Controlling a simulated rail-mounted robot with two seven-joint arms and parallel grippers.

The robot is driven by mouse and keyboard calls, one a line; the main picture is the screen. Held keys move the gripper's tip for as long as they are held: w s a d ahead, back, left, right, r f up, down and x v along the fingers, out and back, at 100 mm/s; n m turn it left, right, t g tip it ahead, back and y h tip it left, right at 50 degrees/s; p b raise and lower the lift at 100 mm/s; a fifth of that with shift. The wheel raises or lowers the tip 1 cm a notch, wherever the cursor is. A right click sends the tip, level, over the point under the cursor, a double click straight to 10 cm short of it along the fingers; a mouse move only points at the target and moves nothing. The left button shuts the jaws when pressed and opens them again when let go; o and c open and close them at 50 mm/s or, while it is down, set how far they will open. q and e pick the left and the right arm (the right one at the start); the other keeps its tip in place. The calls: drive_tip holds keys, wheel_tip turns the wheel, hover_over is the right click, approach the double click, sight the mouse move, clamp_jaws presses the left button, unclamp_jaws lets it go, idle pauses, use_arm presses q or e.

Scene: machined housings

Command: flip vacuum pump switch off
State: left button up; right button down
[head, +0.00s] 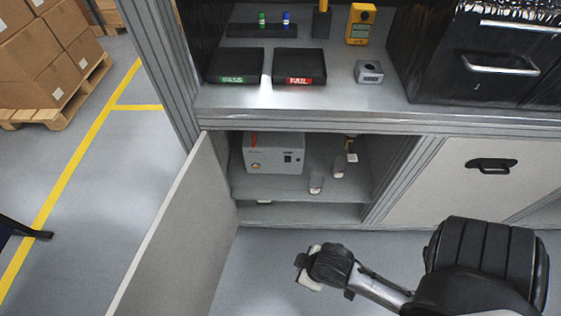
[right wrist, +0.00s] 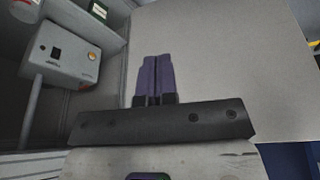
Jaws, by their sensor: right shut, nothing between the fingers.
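The vacuum pump (head: 272,155) is a light grey box on the shelf inside the open cabinet. A small dark switch (head: 288,158) is on the right part of its front face; its position is too small to tell. In the right wrist view, the pump (right wrist: 85,58) is at the upper left with the dark switch (right wrist: 56,53) on its face. My right gripper (head: 301,261) is in front of the cabinet, below and apart from the pump. Its purple fingers (right wrist: 153,58) are together and empty, seen against the door panel. My left gripper is not in view.
The cabinet door (head: 172,240) stands open at the left of the opening. Small grey parts (head: 316,184) sit on the shelf right of the pump. The worktop (head: 310,97) above holds PASS (head: 235,66) and FAIL (head: 299,64) trays. The floor before the cabinet is clear.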

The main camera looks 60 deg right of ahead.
use_arm(q)
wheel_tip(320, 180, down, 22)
drive_tip(key=b, duration=2.2)
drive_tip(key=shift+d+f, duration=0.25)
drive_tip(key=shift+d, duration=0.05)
use_arm(e)
drive_tip(key=w+d+f+n+t+h, duration=0.2)
drive_tip(key=w+d+f+n+h, duration=0.4)
drive_tip(key=w+d+f+n, duration=0.5)
drive_tip(key=w+d+f+n+t+h, duration=0.2)
drive_tip(key=w+d+f+n+h, duration=0.5)
drive_tip(key=d, duration=1.2)
drive_tip(key=w+f+n, duration=0.4)
drive_tip(key=w+f, duration=0.3)
drive_tip(key=shift+w+f+t+h, duration=0.25)
drive_tip(key=shift+f+t+h, duration=0.05)
drive_tip(key=shift+t, duration=0.1)
drive_tip(key=shift+d, duration=0.1)
